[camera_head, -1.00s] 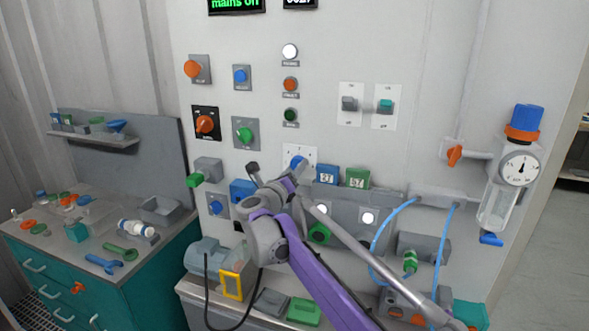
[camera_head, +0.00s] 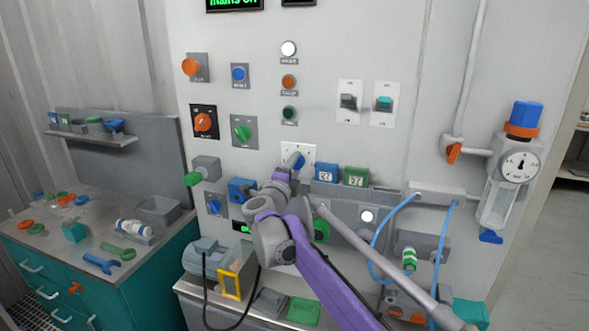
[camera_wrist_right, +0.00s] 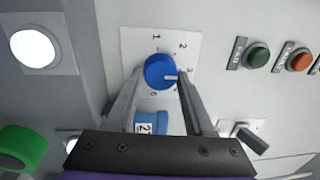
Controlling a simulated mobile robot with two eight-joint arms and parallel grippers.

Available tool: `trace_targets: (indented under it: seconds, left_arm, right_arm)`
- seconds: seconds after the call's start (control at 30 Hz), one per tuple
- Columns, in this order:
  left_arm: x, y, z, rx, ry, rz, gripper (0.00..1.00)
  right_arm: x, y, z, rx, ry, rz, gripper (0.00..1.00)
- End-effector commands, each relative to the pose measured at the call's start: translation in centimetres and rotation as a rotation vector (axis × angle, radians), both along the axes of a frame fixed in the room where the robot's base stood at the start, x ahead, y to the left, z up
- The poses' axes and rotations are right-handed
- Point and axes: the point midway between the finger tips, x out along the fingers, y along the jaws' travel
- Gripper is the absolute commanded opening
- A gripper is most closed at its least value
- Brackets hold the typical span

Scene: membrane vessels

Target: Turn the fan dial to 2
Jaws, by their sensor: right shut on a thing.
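The blue dial (camera_head: 293,160) sits on a white plate (camera_head: 307,151) in the middle of the wall panel. In the right wrist view the round blue dial (camera_wrist_right: 157,66) shows a white pointer mark, aimed right toward the 3; the digits 1 and 2 also show on its plate (camera_wrist_right: 138,42). My right gripper (camera_wrist_right: 159,73) has one finger on each side of the dial and is shut on it. In the head view my right gripper (camera_head: 289,170) reaches up to the dial from below and partly hides it. My left gripper is not in view.
Blue (camera_head: 326,173) and green (camera_head: 356,177) labelled boxes sit just right of the dial. A green knob (camera_head: 242,132) and an orange-red knob (camera_head: 204,122) are at upper left. Blue hoses (camera_head: 387,232) and a gauge (camera_head: 520,166) are on the right. A bench (camera_head: 130,262) stands left.

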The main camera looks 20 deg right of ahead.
Motion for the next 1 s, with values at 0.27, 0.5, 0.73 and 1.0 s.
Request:
trace_targets:
  seconds: [0.27, 0.5, 0.73, 1.0]
  left_arm:
    - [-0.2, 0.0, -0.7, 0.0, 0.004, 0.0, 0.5]
    - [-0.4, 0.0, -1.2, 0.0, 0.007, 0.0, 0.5]
    - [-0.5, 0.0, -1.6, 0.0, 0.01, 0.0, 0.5]
    - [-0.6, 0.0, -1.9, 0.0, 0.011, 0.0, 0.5]
  right_arm:
    - [-0.1, -0.1, 0.0, -0.217, 0.148, -0.001, 0.0]
    - [-0.1, -0.1, 0.1, -0.405, 0.275, 0.0, 0.0]
    - [-0.1, -0.1, 0.2, -0.564, 0.383, -0.001, 0.0]
    - [0.0, -0.1, 0.3, -0.694, 0.471, 0.0, 0.0]
